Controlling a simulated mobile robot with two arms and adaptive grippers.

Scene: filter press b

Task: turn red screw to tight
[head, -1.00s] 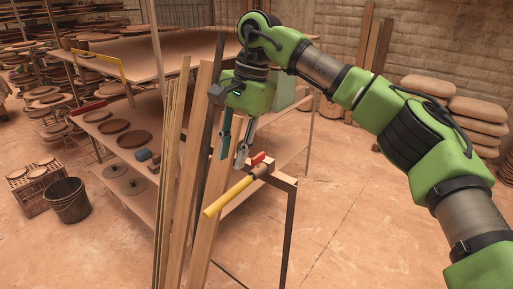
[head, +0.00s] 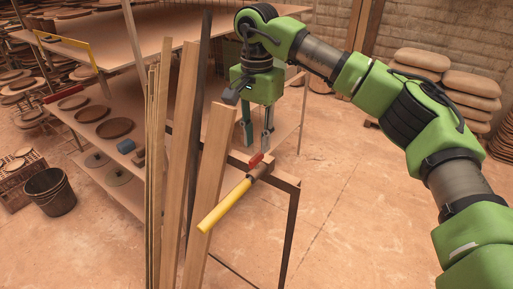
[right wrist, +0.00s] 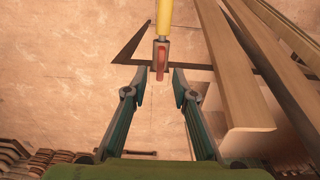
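The red screw (head: 255,160) sits at the end of a brownish block on a dark metal frame. A yellow bar (head: 223,206) sticks out from the other side of the block toward me. My right gripper (head: 257,143) is just above and behind the red screw, pointing down. In the right wrist view the red screw (right wrist: 161,59) stands upright, beyond the two open fingertips (right wrist: 157,92) and roughly centred between them. The fingers look apart from it and hold nothing. My left gripper does not show.
Tall wooden planks (head: 177,150) lean close to the left of the gripper. The dark metal frame (head: 287,225) reaches right and down. Shelves with round plates (head: 115,127) stand at the left, a black bucket (head: 50,191) in front.

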